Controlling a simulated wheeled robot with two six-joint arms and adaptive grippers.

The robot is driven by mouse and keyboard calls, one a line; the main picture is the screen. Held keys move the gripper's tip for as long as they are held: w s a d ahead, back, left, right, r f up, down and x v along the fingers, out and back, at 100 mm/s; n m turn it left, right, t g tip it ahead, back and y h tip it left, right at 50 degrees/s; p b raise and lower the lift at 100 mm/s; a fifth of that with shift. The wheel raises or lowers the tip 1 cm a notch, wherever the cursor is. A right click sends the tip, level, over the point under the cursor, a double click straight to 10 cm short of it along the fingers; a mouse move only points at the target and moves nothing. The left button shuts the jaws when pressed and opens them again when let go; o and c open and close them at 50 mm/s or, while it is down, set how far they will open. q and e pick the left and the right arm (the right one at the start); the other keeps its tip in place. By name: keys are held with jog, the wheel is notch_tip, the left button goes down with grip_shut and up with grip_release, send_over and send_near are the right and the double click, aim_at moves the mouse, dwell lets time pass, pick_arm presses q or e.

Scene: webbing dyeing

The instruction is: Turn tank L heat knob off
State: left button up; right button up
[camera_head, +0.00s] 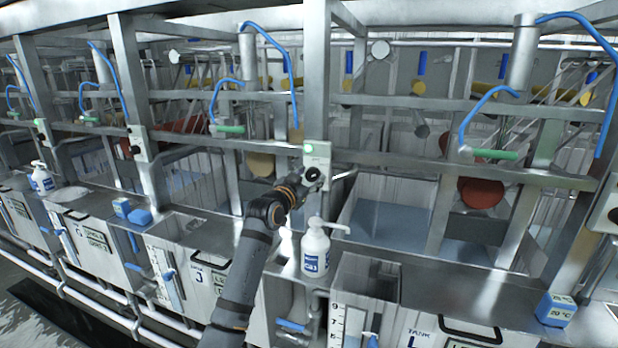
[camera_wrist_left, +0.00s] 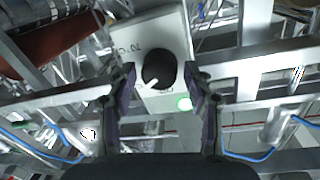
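The black heat knob (camera_head: 312,173) sits on a pale control box (camera_head: 317,155) with a lit green lamp, on the post above the tank with the "TANK L" label (camera_head: 412,338). In the left wrist view the round knob (camera_wrist_left: 159,70) has a white pointer mark toward lower left, and its green lamp (camera_wrist_left: 184,103) is lit. My left gripper (camera_head: 308,182) is at the box. In its wrist view the fingers (camera_wrist_left: 163,90) are spread on either side of the knob with gaps, open and empty. Contact is not seen. The right gripper is not in view.
A white pump bottle (camera_head: 315,250) stands on the ledge near my left arm. A blue-and-white box (camera_head: 556,309) is at the right. Metal posts and rails surround the control box. Other control boxes (camera_head: 143,143) are on the posts to the left.

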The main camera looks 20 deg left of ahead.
pick_arm(q)
jog(key=c, duration=0.8)
jog(key=shift+n, duration=0.4)
jog(key=n+p, duration=0.1)
jog(key=n, duration=0.2)
jog(key=n+p, duration=0.1)
jog(key=n, duration=0.2)
jog(key=shift+t+p, duration=0.3)
jog(key=shift+p, duration=0.05)
jog(key=n+p, duration=0.2)
jog(key=n, duration=0.1)
jog(key=shift+y, duration=0.3)
jog(key=shift+f+n+t+p, duration=0.1)
jog(key=shift+n+t+p, duration=0.2)
jog(key=shift+n+p, duration=0.75)
jog(key=shift+f+n, duration=0.1)
jog(key=shift+n, duration=0.35)
